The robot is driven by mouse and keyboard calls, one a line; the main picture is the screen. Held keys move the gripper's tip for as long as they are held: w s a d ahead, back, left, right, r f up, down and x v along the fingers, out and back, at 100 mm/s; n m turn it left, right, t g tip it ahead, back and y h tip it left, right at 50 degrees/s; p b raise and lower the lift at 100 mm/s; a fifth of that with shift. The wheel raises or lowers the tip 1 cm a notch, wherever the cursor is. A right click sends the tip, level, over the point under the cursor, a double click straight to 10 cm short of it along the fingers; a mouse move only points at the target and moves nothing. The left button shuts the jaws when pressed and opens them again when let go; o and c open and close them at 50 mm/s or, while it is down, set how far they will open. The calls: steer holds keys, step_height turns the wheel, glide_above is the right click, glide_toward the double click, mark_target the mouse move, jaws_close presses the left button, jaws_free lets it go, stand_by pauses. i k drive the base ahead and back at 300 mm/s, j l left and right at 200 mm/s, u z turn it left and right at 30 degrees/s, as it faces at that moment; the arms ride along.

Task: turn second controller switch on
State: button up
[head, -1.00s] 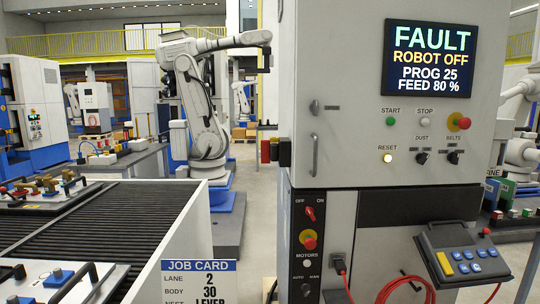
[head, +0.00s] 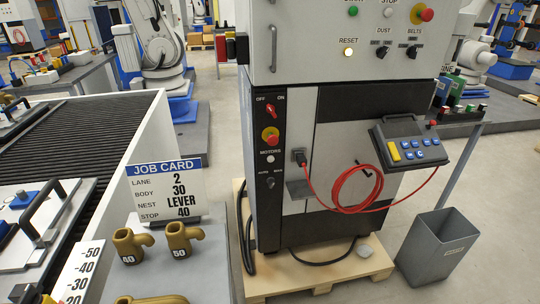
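The grey control cabinet (head: 345,75) stands right of centre in the head view. Its upper panel has two black rotary switches, DUST (head: 383,51) and BELTS (head: 413,51). Its dark lower strip has a red switch (head: 271,111) marked OFF and ON, and lower down a small selector (head: 270,183). I cannot tell for sure which way these switches point. The RESET button (head: 348,52) glows, and the MOTORS lamp (head: 270,158) looks white. My gripper is not in view.
A keypad pendant (head: 405,143) and a coiled red cable (head: 355,188) are on the cabinet's front. A grey bin (head: 435,248) stands right of the wooden pallet (head: 330,277). A job card (head: 165,190) and brown fittings (head: 180,236) are at the left. Floor is free at lower right.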

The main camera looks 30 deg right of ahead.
mark_target(270, 109)
steer(key=i+j+u, duration=0.25)
steer(key=i, duration=0.2)
steer(key=i+u, duration=0.2)
steer(key=i, duration=0.25)
